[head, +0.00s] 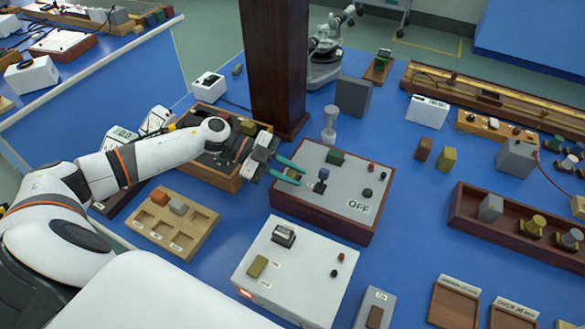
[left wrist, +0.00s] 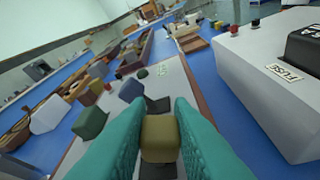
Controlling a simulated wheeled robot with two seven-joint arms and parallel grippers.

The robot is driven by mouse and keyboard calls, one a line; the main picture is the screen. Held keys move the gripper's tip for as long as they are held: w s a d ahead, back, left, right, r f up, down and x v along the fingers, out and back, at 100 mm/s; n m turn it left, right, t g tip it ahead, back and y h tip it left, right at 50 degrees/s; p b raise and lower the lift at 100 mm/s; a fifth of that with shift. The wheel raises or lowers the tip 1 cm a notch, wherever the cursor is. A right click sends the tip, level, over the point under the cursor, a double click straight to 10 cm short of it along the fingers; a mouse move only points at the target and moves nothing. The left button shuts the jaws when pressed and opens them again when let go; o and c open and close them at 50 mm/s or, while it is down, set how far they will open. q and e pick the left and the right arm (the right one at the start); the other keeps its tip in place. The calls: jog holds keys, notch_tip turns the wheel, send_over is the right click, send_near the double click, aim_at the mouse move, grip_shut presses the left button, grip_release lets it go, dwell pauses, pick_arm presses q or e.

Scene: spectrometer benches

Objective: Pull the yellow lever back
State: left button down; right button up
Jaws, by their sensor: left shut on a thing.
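The yellow lever's blocky olive-yellow knob (left wrist: 160,138) sits between the two teal fingers of my left gripper in the left wrist view. My left gripper (head: 288,171) is shut on it, over the left part of a wood-sided box with a light top (head: 310,212) in the head view. The knob is not clearly visible in the head view, and its lower part is hidden by the fingers. An OFF label (head: 359,206) lies near the box's front right. My right gripper is not in view.
A blue knob (head: 322,174), a green block (head: 335,158) and a red knob (head: 371,167) stand on the same box. A white fuse box (head: 297,268) is in front. A dark wooden post (head: 276,70) rises behind, and a wooden tray (head: 170,222) lies left.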

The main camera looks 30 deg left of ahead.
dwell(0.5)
pick_arm(q)
jog(key=c, duration=1.3)
grip_release()
jog(key=shift+s, duration=0.1)
jog(key=b+v, duration=0.2)
jog(key=v, duration=1)
jog(key=shift+f+b, duration=0.1)
jog(key=shift+b, duration=0.3)
